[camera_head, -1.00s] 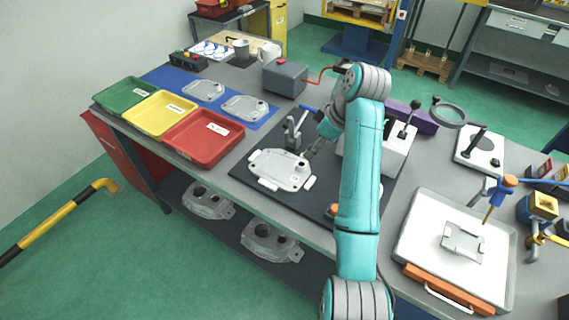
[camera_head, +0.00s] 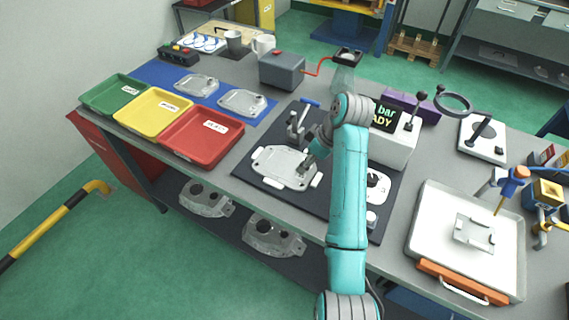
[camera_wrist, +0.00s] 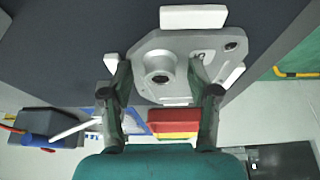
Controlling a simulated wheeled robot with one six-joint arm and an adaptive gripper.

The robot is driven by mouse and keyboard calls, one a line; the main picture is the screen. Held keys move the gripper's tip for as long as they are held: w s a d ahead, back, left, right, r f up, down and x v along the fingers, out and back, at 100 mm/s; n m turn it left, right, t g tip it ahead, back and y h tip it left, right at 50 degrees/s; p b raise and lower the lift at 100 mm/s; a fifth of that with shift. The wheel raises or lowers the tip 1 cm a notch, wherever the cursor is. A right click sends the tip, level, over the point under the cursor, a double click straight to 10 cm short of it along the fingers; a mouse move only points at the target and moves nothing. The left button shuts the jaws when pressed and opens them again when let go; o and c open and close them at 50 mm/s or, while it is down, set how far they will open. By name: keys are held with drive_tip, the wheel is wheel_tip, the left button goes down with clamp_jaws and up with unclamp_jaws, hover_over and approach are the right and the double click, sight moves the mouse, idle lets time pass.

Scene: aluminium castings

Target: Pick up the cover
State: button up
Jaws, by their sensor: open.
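A light grey cast cover (camera_head: 274,167) lies flat on a dark mat on the bench, with white blocks at its edges. In the wrist view the cover (camera_wrist: 180,48) shows a round raised boss with a hole and a smaller hole near its right corner. My gripper (camera_head: 306,166) is over the right end of the cover, pointing down. In the wrist view my gripper (camera_wrist: 157,72) is open, with one finger on either side of the boss. Whether the fingers touch the cover cannot be told.
A clamp with a blue handle (camera_head: 297,122) stands just behind the cover. Red (camera_head: 203,160), yellow and green trays are to the left. Two similar castings lie on a blue mat (camera_head: 160,74). A grey gauge box (camera_head: 392,147) and a white tray (camera_head: 425,235) are to the right.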

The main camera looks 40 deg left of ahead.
clamp_jaws()
